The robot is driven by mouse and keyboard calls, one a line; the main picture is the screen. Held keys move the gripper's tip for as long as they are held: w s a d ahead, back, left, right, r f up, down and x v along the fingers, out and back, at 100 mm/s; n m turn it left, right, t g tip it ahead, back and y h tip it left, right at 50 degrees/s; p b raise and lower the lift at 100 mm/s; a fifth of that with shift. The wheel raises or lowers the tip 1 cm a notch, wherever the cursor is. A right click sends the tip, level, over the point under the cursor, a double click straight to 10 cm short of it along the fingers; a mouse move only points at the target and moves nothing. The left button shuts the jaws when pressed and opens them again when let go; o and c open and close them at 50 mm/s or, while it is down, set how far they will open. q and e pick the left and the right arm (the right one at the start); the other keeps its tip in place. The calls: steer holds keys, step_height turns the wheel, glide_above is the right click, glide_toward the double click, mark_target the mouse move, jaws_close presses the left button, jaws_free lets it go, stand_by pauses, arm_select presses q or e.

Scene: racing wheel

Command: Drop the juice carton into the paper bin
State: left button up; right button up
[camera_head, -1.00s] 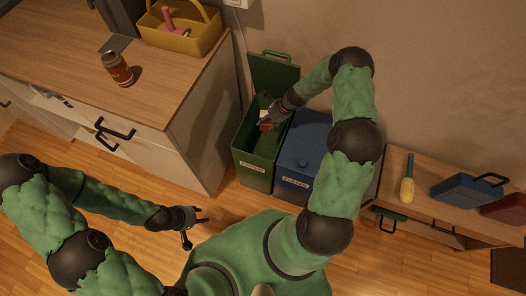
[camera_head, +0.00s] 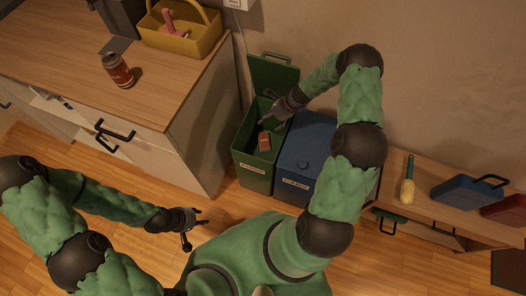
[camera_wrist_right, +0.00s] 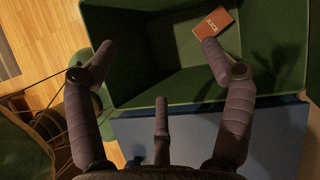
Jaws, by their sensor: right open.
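The juice carton (camera_head: 265,140), an orange-red box, is inside the open green bin (camera_head: 252,172). In the right wrist view the carton (camera_wrist_right: 213,24) shows its JUICE lettering near a corner of the bin (camera_wrist_right: 180,85). I cannot tell whether it rests on the bottom or is still falling. The label on the green bin seems to read PAPER. My right gripper (camera_head: 268,119) is over the bin mouth with its fingers spread, also seen in the right wrist view (camera_wrist_right: 157,48), and holds nothing. My left gripper (camera_head: 197,228) is open and empty above the floor.
A closed blue bin (camera_head: 307,150) stands beside the green one. The counter (camera_head: 155,85) at left bears a can (camera_head: 118,71) and a yellow basket (camera_head: 180,38). A low bench (camera_head: 435,204) at right bears a brush (camera_head: 407,182) and a blue case (camera_head: 465,194).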

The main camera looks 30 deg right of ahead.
steer(key=v, duration=0.9)
